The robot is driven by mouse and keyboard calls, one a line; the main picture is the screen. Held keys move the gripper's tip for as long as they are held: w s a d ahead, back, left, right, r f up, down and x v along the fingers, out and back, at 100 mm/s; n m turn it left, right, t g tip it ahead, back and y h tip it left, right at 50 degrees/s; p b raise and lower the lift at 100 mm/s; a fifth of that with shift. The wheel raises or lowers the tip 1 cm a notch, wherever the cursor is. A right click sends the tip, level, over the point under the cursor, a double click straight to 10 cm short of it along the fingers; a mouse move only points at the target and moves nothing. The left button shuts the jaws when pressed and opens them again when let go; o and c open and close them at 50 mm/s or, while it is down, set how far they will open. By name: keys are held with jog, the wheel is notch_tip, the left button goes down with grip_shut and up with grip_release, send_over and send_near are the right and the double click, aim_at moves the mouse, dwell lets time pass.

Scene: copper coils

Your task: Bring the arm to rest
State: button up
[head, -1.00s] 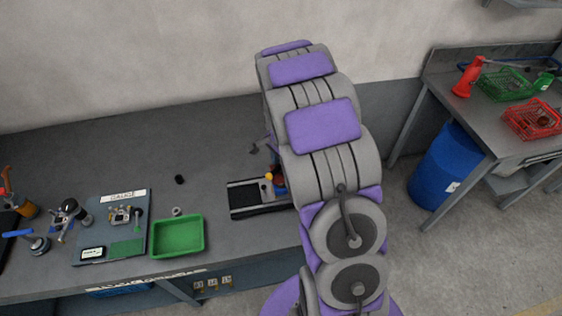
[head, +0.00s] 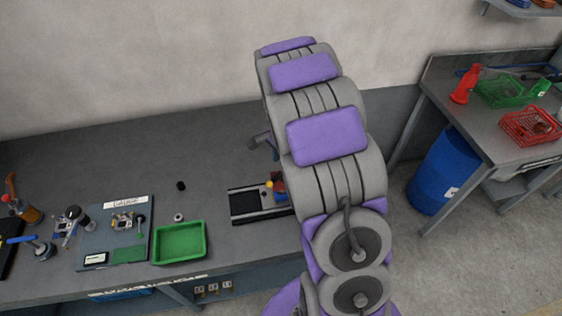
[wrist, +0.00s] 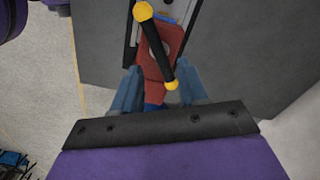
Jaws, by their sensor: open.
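My arm, grey with purple pads, rises through the middle of the head view and hides most of my gripper. In the wrist view my gripper (wrist: 160,88) is open, with one blue-grey finger on each side. A red vice-like tool (wrist: 158,62) with a black bar handle (wrist: 158,50) and yellow knobs shows beyond and between the fingers. I cannot tell whether the fingers touch it. In the head view this tool (head: 279,184) is partly hidden by my arm, at the right end of a black-topped fixture (head: 245,207).
The grey bench (head: 215,150) holds a green tray (head: 180,243), a gauge board (head: 103,225), a small ring (head: 178,217) and a black cylinder (head: 181,185). At right are a blue barrel (head: 442,170) and a second table with a red basket (head: 530,127) and a green basket (head: 500,92).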

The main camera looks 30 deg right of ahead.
jog(key=shift+r+p, duration=0.3)
jog(key=shift+r, duration=0.55)
jog(key=shift+s, duration=0.1)
jog(key=shift+s+a+r, duration=0.15)
jog(key=shift+a+r, duration=0.05)
jog(key=s+a+r+n+b, duration=0.1)
jog(key=s+a+r+n, duration=0.2)
jog(key=s, duration=0.7)
jog(key=s+a+r+n+g+b, duration=0.1)
jog(key=s+a+r+n+b, duration=0.1)
jog(key=s+a+n, duration=0.4)
jog(key=s+a+r+n+b, duration=0.1)
jog(key=s+a+r+n, duration=0.3)
jog(key=s, duration=1.1)
jog(key=n, duration=0.3)
jog(key=shift+s+a+r+g+b, duration=0.3)
jog(key=shift+s+a+g, duration=0.05)
jog(key=shift+s+g, duration=0.05)
